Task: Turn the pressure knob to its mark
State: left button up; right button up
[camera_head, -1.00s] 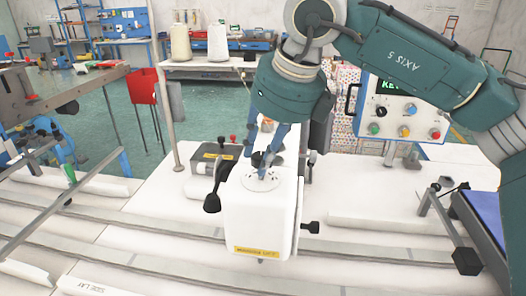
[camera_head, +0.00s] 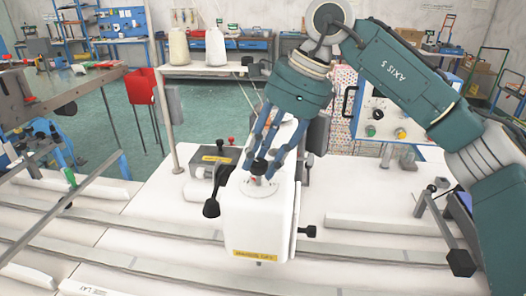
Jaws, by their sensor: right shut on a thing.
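The pressure knob (camera_head: 259,168) is a small dark knob on a round pale dial on top of the white sewing machine head (camera_head: 256,222). My right gripper (camera_head: 264,160) reaches down from above with its blue fingers around the knob and is shut on it. The fingers partly cover the knob and dial, and the mark cannot be made out. My left gripper is not in view.
A black lever (camera_head: 212,204) sticks out at the left of the machine head. A grey box with a red knob (camera_head: 231,141) stands behind it. A control panel (camera_head: 385,115) is partly hidden by my right arm. Long rails cross the white table.

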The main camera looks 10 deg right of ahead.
jog(key=n+p, duration=0.1)
jog(key=r+n+g+p, duration=0.1)
jog(key=n, duration=0.1)
jog(key=shift+w, duration=0.3)
jog(key=shift+w+f+n+g+p, duration=0.1)
jog(key=shift+n+g+p, duration=0.55)
jog(key=shift+n, duration=0.75)
jog(key=o, duration=1.1)
jog(key=shift+f, duration=0.1)
jog(key=shift+a+f, duration=0.1)
jog(key=shift+a, duration=0.05)
